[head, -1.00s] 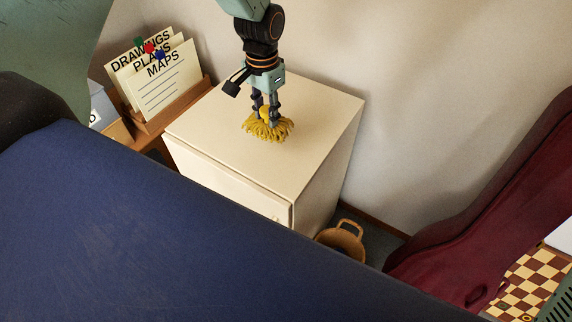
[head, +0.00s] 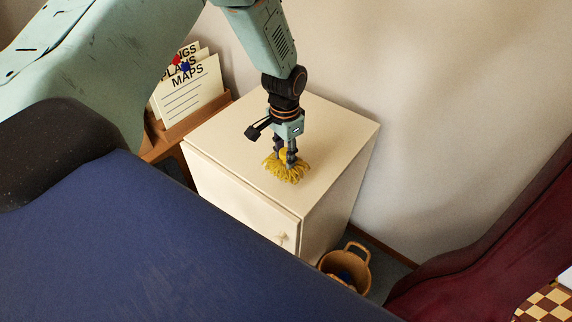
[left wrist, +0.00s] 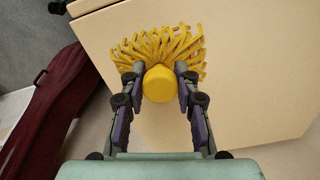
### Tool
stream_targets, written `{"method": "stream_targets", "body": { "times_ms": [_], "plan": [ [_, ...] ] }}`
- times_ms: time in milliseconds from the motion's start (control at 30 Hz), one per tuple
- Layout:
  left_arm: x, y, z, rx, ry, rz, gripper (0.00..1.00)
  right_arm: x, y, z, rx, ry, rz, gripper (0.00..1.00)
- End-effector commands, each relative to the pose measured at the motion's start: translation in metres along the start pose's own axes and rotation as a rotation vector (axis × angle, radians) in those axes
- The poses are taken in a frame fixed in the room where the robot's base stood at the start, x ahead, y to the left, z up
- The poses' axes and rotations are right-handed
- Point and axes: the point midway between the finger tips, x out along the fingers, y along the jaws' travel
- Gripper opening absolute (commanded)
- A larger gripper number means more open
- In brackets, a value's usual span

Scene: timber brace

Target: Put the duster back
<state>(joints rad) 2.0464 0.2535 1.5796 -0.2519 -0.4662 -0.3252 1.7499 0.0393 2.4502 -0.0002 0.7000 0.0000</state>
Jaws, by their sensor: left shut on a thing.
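The duster (head: 287,171) is yellow with a fringe of strands and a round yellow grip. In the head view it is at the top of the cream cabinet (head: 330,140), near the middle of the top. My left gripper (head: 286,158) points down and is shut on the duster's grip. In the left wrist view the duster (left wrist: 160,84) sits between the two fingers of the left gripper (left wrist: 158,85), its strands fanned out beyond them. I cannot tell whether the strands touch the cabinet top. My right gripper is not in view.
A wooden holder (head: 193,122) with label cards (head: 190,92) stands left of the cabinet. A wicker basket (head: 345,268) is on the floor at its right. A dark red case (head: 480,250) and a checkered board (head: 545,305) are at lower right. The cabinet top around the duster is clear.

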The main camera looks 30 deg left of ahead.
Motion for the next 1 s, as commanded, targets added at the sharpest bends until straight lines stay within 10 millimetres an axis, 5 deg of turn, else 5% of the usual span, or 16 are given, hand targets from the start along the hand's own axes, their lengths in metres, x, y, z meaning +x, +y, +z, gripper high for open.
{"method": "stream_targets", "body": {
  "times_ms": [267,667,700,1000],
  "plan": [
    [0.035,0.003,0.0,0.002,-0.002,0.0,0.0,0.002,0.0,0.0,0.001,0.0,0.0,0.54],
    [0.04,0.004,-0.001,0.001,-0.001,0.0,0.0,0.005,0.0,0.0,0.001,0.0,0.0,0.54],
    [0.039,0.004,-0.001,0.001,-0.001,0.0,0.34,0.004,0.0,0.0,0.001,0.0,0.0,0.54],
    [0.038,0.004,0.0,0.001,-0.001,0.0,0.54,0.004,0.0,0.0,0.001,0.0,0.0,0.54]
  ]
}}
